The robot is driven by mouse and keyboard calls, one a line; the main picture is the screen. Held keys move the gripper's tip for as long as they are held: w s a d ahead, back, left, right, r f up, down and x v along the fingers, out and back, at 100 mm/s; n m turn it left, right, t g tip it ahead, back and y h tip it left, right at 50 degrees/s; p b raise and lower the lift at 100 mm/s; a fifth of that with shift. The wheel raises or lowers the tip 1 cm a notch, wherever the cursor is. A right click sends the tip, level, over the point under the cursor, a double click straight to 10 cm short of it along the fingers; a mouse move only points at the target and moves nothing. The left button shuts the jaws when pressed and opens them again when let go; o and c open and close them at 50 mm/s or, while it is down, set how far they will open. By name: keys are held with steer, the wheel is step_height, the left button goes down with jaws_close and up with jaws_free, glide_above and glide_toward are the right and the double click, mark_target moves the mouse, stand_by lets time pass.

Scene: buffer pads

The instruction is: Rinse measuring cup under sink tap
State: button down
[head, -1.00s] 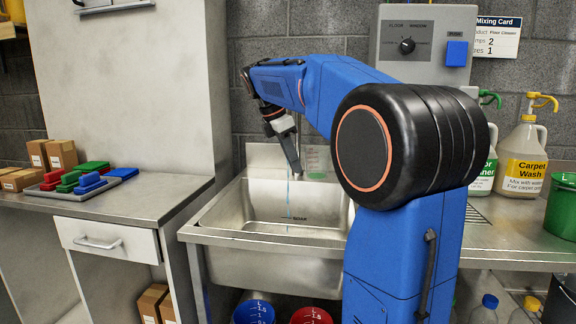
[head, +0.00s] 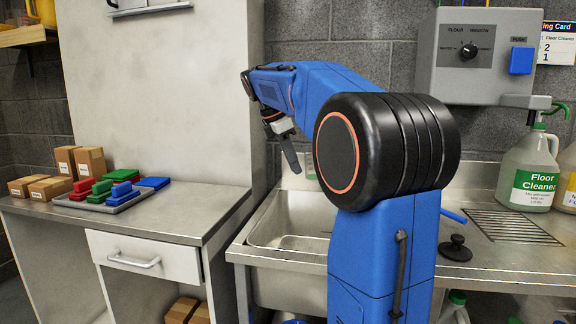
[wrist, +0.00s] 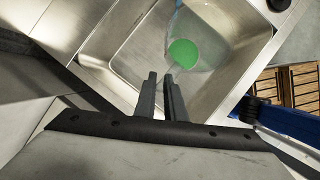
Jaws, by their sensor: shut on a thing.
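My gripper (head: 293,160) reaches over the left part of the steel sink (head: 262,236), with its fingers pointing down. In the wrist view my gripper (wrist: 159,76) has its two dark fingers close together, at the near side of the clear measuring cup (wrist: 205,37). A round green patch shows in the cup. In the head view a small part of the cup (head: 311,164) shows beside the fingers, and my arm hides the rest. The cup is above the sink basin (wrist: 118,52). The tap and any water stream are hidden in the head view.
Left of the sink, a counter (head: 190,213) holds a grey tray (head: 128,203) of coloured blocks and several cardboard boxes (head: 62,164). A grey dispenser box (head: 478,68) hangs on the wall.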

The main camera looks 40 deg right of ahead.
steer(key=d, duration=0.8)
stand_by(0.4)
steer(key=shift+a, duration=0.1)
steer(key=a, duration=0.9)
steer(key=shift+a, duration=0.2)
stand_by(0.4)
steer(key=s+a, duration=1.2)
steer(key=s, duration=0.1)
steer(key=shift+s+a, duration=0.3)
steer(key=shift+a, duration=0.05)
stand_by(0.4)
